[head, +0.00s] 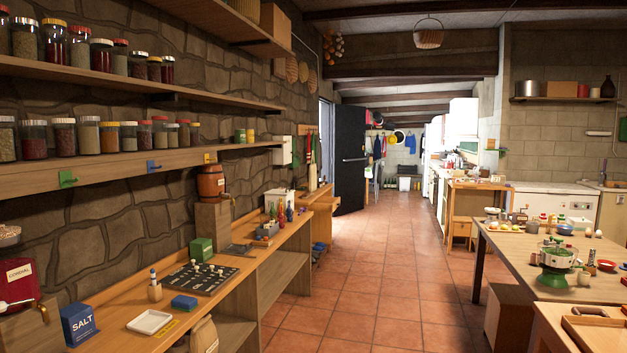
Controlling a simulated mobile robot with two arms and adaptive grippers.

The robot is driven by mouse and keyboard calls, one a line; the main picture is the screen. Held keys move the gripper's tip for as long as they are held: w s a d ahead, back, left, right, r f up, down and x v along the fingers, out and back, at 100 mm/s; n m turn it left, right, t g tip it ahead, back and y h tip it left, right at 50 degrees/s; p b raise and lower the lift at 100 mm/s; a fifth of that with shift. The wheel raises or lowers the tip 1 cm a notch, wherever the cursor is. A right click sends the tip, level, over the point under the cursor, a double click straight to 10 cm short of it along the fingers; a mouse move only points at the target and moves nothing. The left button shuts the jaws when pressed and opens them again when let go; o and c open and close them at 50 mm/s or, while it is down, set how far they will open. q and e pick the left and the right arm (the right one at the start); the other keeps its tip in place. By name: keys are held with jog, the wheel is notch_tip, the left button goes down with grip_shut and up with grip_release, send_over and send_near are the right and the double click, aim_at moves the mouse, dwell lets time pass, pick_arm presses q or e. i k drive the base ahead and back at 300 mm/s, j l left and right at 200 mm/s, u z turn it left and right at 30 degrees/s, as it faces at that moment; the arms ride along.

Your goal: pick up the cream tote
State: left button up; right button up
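I cannot clearly pick out a cream tote in the head view. A small whitish box (280,197) stands toward the far part of the left bench, partly hidden by bottles, and it is too small to tell whether it is a tote. A beige rounded thing (204,335), perhaps a sack, shows at the bottom beside the bench front, cut by the frame edge. Neither of my grippers shows in this view.
The left bench (110,331) carries a salt box (79,324), a white dish (150,322), a dark pegged board (202,279) and a small keg (211,182). A wooden table (500,239) with several items stands right. The tiled floor (375,285) between is clear.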

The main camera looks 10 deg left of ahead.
aim_at(312, 174)
jog(key=i+z, duration=0.1)
jog(key=i, duration=7.55)
jog(key=j, duration=0.15)
